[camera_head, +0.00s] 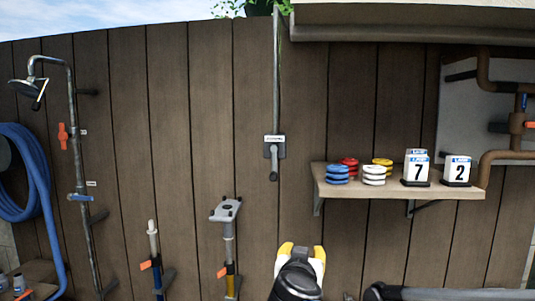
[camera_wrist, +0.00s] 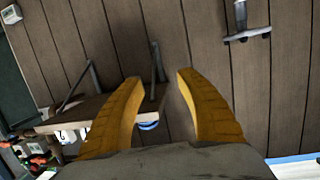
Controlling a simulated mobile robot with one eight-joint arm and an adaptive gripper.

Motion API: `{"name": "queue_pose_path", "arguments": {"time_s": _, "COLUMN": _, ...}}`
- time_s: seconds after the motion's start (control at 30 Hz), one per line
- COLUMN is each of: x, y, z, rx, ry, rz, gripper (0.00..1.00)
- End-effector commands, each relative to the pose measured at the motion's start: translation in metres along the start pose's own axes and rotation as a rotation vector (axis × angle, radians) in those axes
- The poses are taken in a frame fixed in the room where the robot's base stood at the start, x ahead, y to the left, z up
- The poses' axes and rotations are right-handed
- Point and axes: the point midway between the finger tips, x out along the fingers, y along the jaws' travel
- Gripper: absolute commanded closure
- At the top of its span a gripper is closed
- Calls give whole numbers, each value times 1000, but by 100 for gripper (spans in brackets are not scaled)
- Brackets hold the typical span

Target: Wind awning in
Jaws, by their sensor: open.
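The awning crank (camera_head: 273,150) is a grey box with a small white label and a short handle hanging down, fixed to the brown plank wall. A thin grey rod (camera_head: 276,70) runs up from it. The beige awning (camera_head: 420,20) shows only in part along the top right. My gripper (camera_head: 302,250) is below and slightly right of the crank in the head view, apart from it in the picture. In the wrist view its yellow fingers (camera_wrist: 158,80) are spread with nothing between them. I cannot make out the crank in the wrist view.
A wooden shelf (camera_head: 330,188) to the right holds colored disc stacks and number cards. It appears upside down in the wrist view (camera_wrist: 75,118). A T-headed pole (camera_head: 228,240) and another pole (camera_head: 154,255) stand lower left. A shower (camera_head: 75,130) and blue hose (camera_head: 35,170) are far left.

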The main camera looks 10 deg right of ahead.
Motion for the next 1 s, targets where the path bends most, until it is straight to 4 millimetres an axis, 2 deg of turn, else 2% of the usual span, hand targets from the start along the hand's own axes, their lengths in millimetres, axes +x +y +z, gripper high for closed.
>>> {"name": "queue_pose_path", "arguments": {"time_s": 0.03, "x": -2, "y": -16, "z": -46, "rx": 14, "ry": 42, "rz": -19, "gripper": 57}}
{"name": "queue_pose_path", "arguments": {"time_s": 0.1, "x": -1, "y": -36, "z": -78, "rx": 36, "ry": 97, "rz": -49, "gripper": 57}}
{"name": "queue_pose_path", "arguments": {"time_s": 0.2, "x": -1, "y": -59, "z": -113, "rx": 63, "ry": 156, "rz": -88, "gripper": 57}}
{"name": "queue_pose_path", "arguments": {"time_s": 0.3, "x": -1, "y": -76, "z": -134, "rx": 81, "ry": 195, "rz": -119, "gripper": 57}}
{"name": "queue_pose_path", "arguments": {"time_s": 0.47, "x": 1, "y": -88, "z": -145, "rx": 94, "ry": 220, "rz": -143, "gripper": 57}}
{"name": "queue_pose_path", "arguments": {"time_s": 0.57, "x": 12, "y": -91, "z": -147, "rx": 95, "ry": 223, "rz": -144, "gripper": 57}}
{"name": "queue_pose_path", "arguments": {"time_s": 1.0, "x": 89, "y": -100, "z": -165, "rx": 95, "ry": 222, "rz": -143, "gripper": 57}}
